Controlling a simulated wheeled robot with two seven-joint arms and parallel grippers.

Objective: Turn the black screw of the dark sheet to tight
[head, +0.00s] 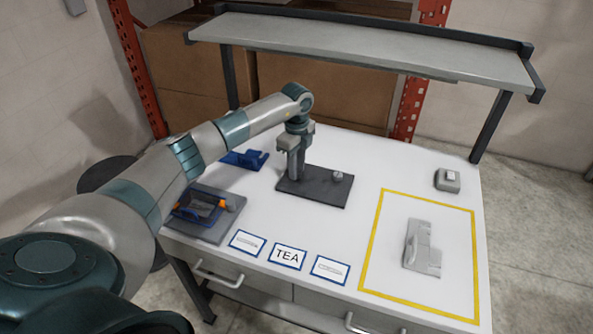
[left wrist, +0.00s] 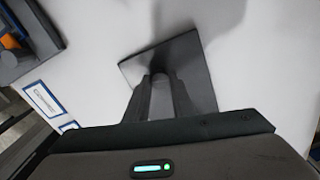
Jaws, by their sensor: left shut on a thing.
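The dark sheet (head: 314,192) lies flat on the white table, left of the yellow outline; part of it shows in the left wrist view (left wrist: 190,55). My left gripper (head: 295,174) points straight down over the left part of the sheet. Its fingers (left wrist: 165,85) are shut at the sheet's surface on what appears to be the black screw. The screw itself is mostly hidden between the fingers, and how tight it sits cannot be told. A small grey knob (head: 337,176) stands on the right part of the sheet. My right gripper is not in view.
A grey plate (head: 205,228) with a blue and orange part lies at front left. A blue part (head: 244,159) lies behind it. A grey part (head: 421,248) lies inside the yellow outline (head: 374,232). A shelf (head: 360,45) spans above the back.

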